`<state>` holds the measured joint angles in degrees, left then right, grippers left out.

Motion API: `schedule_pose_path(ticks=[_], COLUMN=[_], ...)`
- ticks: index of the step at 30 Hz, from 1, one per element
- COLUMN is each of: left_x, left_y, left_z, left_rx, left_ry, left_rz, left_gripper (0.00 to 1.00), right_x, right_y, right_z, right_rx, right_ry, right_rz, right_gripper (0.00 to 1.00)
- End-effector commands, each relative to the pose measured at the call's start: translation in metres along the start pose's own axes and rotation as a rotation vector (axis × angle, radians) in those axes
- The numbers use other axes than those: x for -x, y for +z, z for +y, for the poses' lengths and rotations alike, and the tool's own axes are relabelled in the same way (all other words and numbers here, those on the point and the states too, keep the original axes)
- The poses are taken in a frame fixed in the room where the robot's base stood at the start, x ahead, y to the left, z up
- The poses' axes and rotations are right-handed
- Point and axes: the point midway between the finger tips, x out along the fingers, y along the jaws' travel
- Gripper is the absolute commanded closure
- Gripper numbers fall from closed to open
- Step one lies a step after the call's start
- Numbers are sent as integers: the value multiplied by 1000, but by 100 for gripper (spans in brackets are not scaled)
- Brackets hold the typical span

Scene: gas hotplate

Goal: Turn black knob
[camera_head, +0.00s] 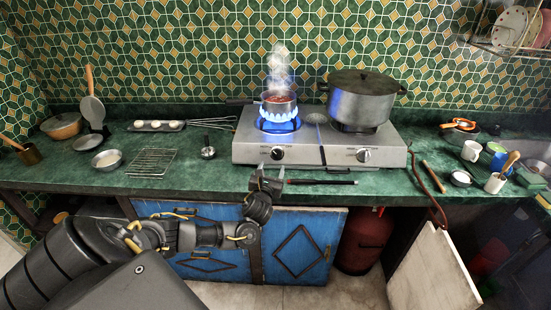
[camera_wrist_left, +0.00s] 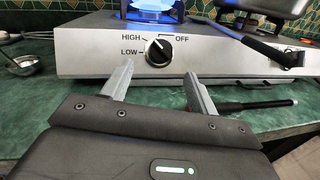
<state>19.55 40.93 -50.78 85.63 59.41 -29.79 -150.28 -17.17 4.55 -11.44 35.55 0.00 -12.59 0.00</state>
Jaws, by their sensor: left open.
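The black knob (camera_head: 277,153) is on the left of the hotplate's front panel. It also shows in the left wrist view (camera_wrist_left: 158,51), between the HIGH, LOW and OFF labels, with its white mark pointing up toward HIGH. My left gripper (camera_head: 268,176) is open and empty, just in front of and below the knob. In the left wrist view its two fingers (camera_wrist_left: 158,80) point at the panel, one on each side below the knob, without touching it. The steel gas hotplate (camera_head: 225,153) carries the knob. My right gripper is not in view.
A steaming pan (camera_head: 279,104) sits over a blue flame on the left burner. A large lidded pot (camera_head: 360,102) stands on the right burner. A second knob (camera_head: 363,155) is on the right of the panel. A black rod (camera_head: 322,182) lies on the counter before the hotplate.

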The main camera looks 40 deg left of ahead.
Motion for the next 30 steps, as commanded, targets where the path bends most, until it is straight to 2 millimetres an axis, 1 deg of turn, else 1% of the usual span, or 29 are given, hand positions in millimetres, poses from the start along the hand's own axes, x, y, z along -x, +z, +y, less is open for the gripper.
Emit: schedule_pose_path(ticks=[1, 6, 9, 12, 17, 24, 25, 30], left_x=[-11, -43, -57, -67, -75, -75, -75, -75], left_y=[2, 1, 0, 0, -1, -1, -1, -1], left_z=[0, 0, 0, -1, 0, 0, 0, 0], left_rx=[-1, -1, 0, 0, 1, 1, 1, 1], left_ry=[3, 3, 2, 0, 0, -1, -1, -1], left_rz=[-3, -2, 0, 0, 3, 3, 2, 2], left_gripper=[41, 41, 41, 41, 41, 41, 42, 65], right_x=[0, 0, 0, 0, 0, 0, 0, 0], right_y=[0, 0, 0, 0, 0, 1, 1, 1], right_z=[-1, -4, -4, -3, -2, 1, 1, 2], right_rx=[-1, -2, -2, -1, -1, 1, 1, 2], right_ry=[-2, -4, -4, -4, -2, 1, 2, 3], right_rz=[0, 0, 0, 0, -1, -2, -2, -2], right_gripper=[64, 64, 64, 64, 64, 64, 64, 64])
